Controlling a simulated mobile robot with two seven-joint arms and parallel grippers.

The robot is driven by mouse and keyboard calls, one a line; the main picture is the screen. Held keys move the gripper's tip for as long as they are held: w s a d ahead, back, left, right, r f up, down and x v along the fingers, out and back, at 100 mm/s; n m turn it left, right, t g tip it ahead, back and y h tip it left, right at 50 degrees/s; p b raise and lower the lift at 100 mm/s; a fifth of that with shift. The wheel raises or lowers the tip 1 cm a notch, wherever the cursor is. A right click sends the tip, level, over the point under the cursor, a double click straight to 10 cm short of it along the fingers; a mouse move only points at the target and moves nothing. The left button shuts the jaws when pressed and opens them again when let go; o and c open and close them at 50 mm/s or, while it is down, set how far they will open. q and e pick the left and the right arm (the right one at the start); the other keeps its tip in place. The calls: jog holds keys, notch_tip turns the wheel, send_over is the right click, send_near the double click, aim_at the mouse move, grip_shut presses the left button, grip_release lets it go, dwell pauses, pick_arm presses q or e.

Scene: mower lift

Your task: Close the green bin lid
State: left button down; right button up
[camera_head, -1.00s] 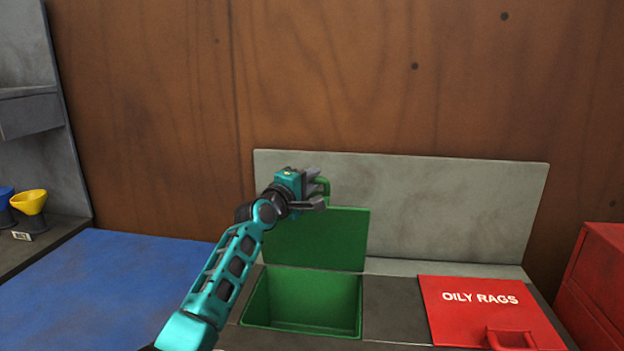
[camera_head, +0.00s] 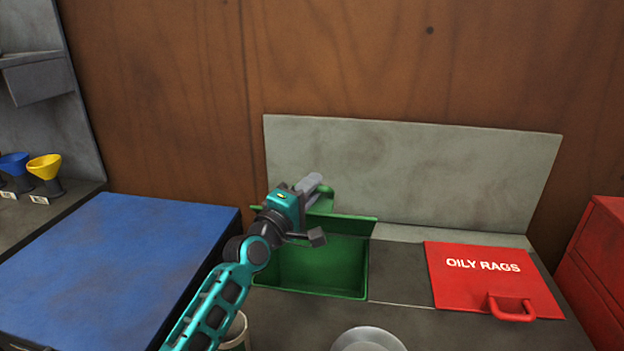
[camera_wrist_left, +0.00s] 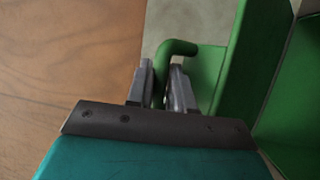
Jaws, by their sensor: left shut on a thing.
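The green bin (camera_head: 318,268) is set into the counter and stands open, its inside empty where I can see it. Its green lid (camera_head: 352,217) is raised at the back and shows almost edge-on. In the left wrist view the lid (camera_wrist_left: 236,62) is at the right with its bar handle (camera_wrist_left: 178,47) sticking out. My left gripper (camera_head: 316,209) is above the bin, shut on the green handle, with one finger on each side of it in the left wrist view (camera_wrist_left: 160,84). The gripper hides part of the lid. My right gripper is not in view.
A closed red lid marked OILY RAGS (camera_head: 485,280) lies to the right. A grey panel (camera_head: 420,180) stands behind the bins. A round metal dish (camera_head: 368,340) is at the front edge. A blue-topped surface (camera_head: 120,265) and a yellow funnel (camera_head: 45,167) are at the left.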

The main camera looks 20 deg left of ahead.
pick_arm(q)
jog(key=shift+f, duration=0.1)
jog(key=c, duration=1.1)
grip_release()
jog(key=shift+s, duration=0.15)
jog(key=v, duration=1.2)
jog(key=shift+s+b, duration=0.4)
